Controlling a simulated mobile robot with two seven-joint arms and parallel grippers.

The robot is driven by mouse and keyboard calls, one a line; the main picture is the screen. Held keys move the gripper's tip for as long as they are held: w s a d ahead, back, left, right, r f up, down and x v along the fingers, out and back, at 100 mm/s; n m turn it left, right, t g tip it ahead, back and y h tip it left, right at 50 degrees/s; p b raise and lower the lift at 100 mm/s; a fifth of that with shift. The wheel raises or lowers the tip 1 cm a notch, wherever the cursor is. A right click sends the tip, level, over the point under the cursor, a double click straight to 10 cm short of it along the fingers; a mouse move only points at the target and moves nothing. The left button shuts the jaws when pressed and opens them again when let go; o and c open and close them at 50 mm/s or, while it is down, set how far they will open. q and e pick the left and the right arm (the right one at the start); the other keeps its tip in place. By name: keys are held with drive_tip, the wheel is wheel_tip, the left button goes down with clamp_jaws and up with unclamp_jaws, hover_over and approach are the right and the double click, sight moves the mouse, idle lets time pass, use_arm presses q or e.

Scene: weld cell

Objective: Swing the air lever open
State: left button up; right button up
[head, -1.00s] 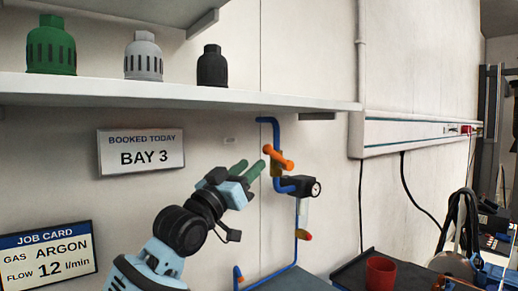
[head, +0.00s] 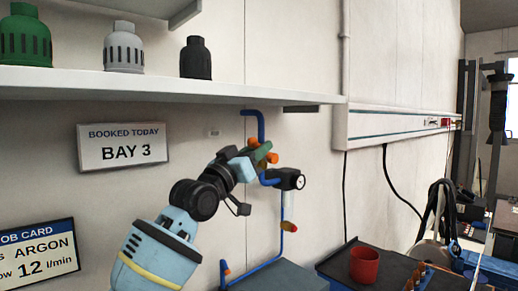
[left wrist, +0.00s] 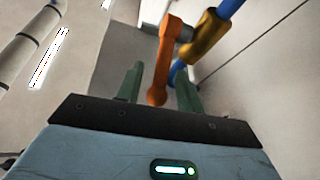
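The orange air lever (head: 253,142) sits on the blue air pipe on the wall, with its ends showing past my fingers in the head view. In the left wrist view the lever (left wrist: 160,62) comes down between the two green fingers of my left gripper (left wrist: 161,85). My left gripper (head: 263,153) is open around the lever, with a gap visible on each side. A brass-coloured valve body (left wrist: 205,36) is beside the lever. My right gripper is not in view.
A regulator with a round gauge (head: 290,179) is just right of and below my left gripper. A shelf (head: 200,83) with several gas cylinder caps runs above it. A red cup (head: 364,265) stands on the dark bench at lower right.

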use_arm(q)
drive_tip(key=shift+x, duration=0.75)
drive_tip(key=shift+f, duration=0.1)
drive_tip(key=shift+c, duration=0.5)
clamp_jaws()
